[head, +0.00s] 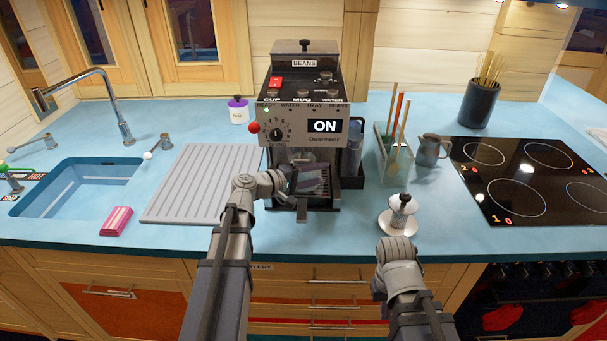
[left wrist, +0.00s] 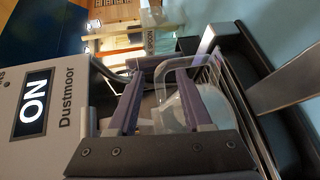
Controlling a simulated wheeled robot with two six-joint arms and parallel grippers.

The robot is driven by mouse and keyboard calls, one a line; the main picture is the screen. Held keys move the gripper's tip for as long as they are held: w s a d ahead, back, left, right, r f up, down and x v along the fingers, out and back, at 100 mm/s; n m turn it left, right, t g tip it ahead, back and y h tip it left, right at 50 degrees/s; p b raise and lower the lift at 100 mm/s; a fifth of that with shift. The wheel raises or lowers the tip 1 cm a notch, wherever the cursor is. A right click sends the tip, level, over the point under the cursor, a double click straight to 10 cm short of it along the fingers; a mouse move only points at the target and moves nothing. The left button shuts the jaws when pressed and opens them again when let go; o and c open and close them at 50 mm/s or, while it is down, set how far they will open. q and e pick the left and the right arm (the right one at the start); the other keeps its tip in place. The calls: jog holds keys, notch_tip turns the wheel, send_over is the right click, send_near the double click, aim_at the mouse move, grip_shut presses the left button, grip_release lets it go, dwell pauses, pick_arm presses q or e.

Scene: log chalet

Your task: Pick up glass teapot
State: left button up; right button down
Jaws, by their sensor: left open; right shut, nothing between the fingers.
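The glass teapot (head: 312,181) stands in the bay of the coffee machine (head: 306,120), below the ON display. It is clear and partly hidden by my left gripper in the head view. My left gripper (head: 290,195) is open at the front left of the bay. In the left wrist view, the teapot's clear glass (left wrist: 178,72) shows at and beyond the two fingers of the gripper (left wrist: 158,85). I cannot tell whether they touch it. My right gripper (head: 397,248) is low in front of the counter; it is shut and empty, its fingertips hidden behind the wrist.
A utensil holder (head: 391,150), a metal jug (head: 431,150) and a hob (head: 525,178) lie to the right. A ridged drainboard (head: 190,185) and sink (head: 75,185) lie left.

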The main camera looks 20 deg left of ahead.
pick_arm(q)
jog(key=x, duration=0.3)
jog(key=shift+s+a, duration=0.1)
grip_shut()
dwell(1.3)
